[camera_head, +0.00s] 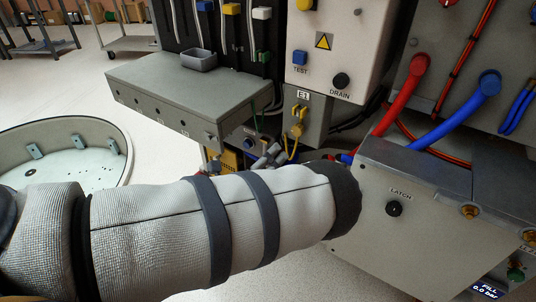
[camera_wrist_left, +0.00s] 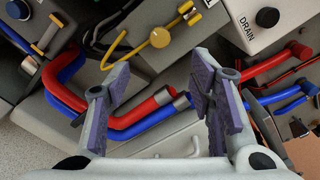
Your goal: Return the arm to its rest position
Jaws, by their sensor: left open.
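My left arm, in a padded white sleeve with dark bands, reaches in from the left in the head view and ends in front of the machine. Its hand is mostly hidden there behind the sleeve and the machine parts. In the left wrist view my left gripper (camera_wrist_left: 160,80) is open, its two purple-padded fingers wide apart. A red hose (camera_wrist_left: 130,119) and a blue hose (camera_wrist_left: 143,125) run behind the fingers and cross the gap between them. I cannot tell their exact distance from the fingers. Nothing is seen held. My right gripper is not in view.
The grey box with the LATCH knob (camera_head: 394,209) stands close to the sleeve's end. A grey bench (camera_head: 180,92) carries a small tray (camera_head: 198,60). A DRAIN panel (camera_head: 335,50) is above. A round tub (camera_head: 70,140) stands left. Open floor (camera_head: 160,130) lies between tub and bench.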

